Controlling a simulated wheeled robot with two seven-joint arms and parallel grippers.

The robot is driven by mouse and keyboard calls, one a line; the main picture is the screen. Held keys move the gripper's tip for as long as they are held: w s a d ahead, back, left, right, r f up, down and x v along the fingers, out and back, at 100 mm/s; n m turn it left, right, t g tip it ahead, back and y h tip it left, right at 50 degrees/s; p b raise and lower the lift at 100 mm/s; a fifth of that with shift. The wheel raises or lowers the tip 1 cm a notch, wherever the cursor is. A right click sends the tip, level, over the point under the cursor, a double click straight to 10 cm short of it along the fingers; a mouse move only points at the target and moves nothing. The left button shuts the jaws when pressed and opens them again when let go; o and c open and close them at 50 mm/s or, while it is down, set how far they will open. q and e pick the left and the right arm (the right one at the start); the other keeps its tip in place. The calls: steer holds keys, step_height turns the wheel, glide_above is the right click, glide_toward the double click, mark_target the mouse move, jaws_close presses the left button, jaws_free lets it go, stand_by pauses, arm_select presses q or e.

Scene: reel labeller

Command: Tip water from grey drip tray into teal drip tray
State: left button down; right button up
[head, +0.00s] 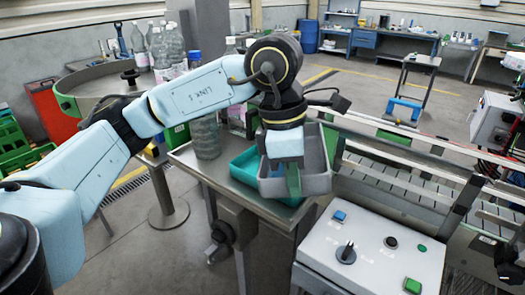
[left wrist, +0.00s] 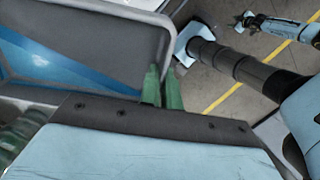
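The grey drip tray (head: 318,172) is over the right part of the teal drip tray (head: 243,168), hiding much of it. My left gripper (head: 292,182) is at the near wall of the grey tray. In the left wrist view its green fingers (left wrist: 163,90) are close together with the end of the grey tray's wall (left wrist: 162,50) between them. A blue, shiny wedge of water (left wrist: 85,65) shows inside the grey tray in that view, and the tray looks tilted. The teal tray sits on a metal table. Its contents are hidden.
Clear plastic bottles (head: 205,135) stand on the metal table (head: 190,157) just left of the trays. A conveyor (head: 390,185) runs along the right. A control box (head: 365,250) with a knob and buttons is in front. More bottles stand on a round table behind.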

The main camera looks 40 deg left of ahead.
arm_select(q)
steer(key=shift+a+r+h+b, duration=0.15)
steer(key=shift+r+h+b, duration=0.25)
steer(key=shift+b, duration=0.3)
steer(key=shift+a+r+h, duration=0.1)
steer(key=shift+r+h, duration=0.15)
steer(key=shift+h, duration=0.05)
steer(key=shift+r, duration=0.1)
steer(key=shift+a+r+h+b, duration=0.1)
steer(key=shift+r+h+b, duration=0.15)
steer(key=shift+b, duration=0.35)
steer(key=shift+a+r+t+h+b, duration=0.2)
steer(key=shift+t+h+b, duration=0.1)
steer(key=shift+h+b, duration=0.1)
steer(key=shift+d+r, duration=0.1)
steer(key=shift+r, duration=0.15)
